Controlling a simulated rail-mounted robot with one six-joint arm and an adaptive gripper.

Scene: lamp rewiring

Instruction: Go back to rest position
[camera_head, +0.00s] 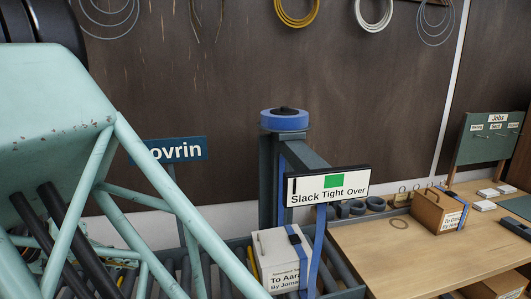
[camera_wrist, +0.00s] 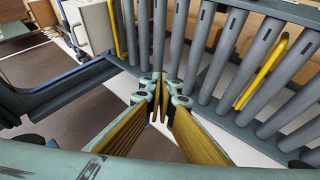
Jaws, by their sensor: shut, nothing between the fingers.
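My gripper (camera_wrist: 160,88) is in the wrist view, its fingers brought together with nothing held between them. It hangs above the edge of a roller conveyor (camera_wrist: 200,55). In the head view my teal arm structure fills the left side, and the gripper itself cannot be made out there.
A white labelled box (camera_head: 280,258) with a blue strap sits by the strapping post (camera_head: 269,185), under a "Slack Tight Over" sign (camera_head: 328,187) with a green patch. A wooden table (camera_head: 400,262) with a brown box (camera_head: 436,212) stands at right. Coiled wires hang on the wall.

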